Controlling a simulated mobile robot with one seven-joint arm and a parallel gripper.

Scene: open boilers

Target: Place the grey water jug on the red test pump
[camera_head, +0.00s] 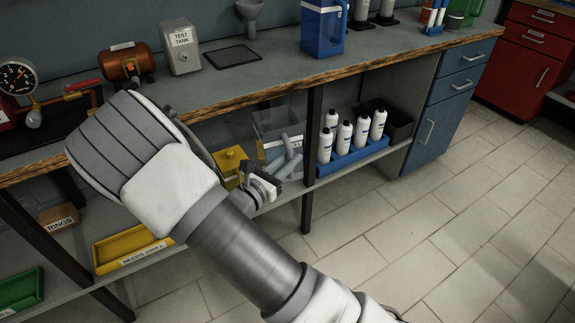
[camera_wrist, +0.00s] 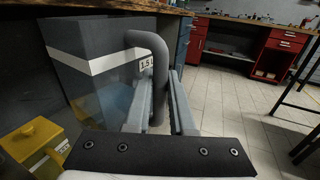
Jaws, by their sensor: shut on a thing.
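The grey water jug (camera_head: 278,122) is a clear grey box-shaped vessel with a white band, under the bench top in the head view. In the wrist view the jug (camera_wrist: 95,75) stands roughly upright, with a "1.5 L" label and a thick grey handle on its right. My gripper (camera_wrist: 160,100) is shut on this handle, one finger on each side. In the head view my gripper (camera_head: 285,165) is at the jug's front; whether the jug's base touches the shelf is hidden. The red test pump (camera_head: 82,86), with a gauge and red lever, is on the bench top at far left, partly behind my arm.
A yellow container (camera_head: 228,160) stands left of the jug. A blue crate of white bottles (camera_head: 352,155) is to its right, past a dark bench leg (camera_head: 309,195). The wooden bench edge (camera_head: 250,95) lies above. A copper boiler (camera_head: 125,62) stands beside the pump.

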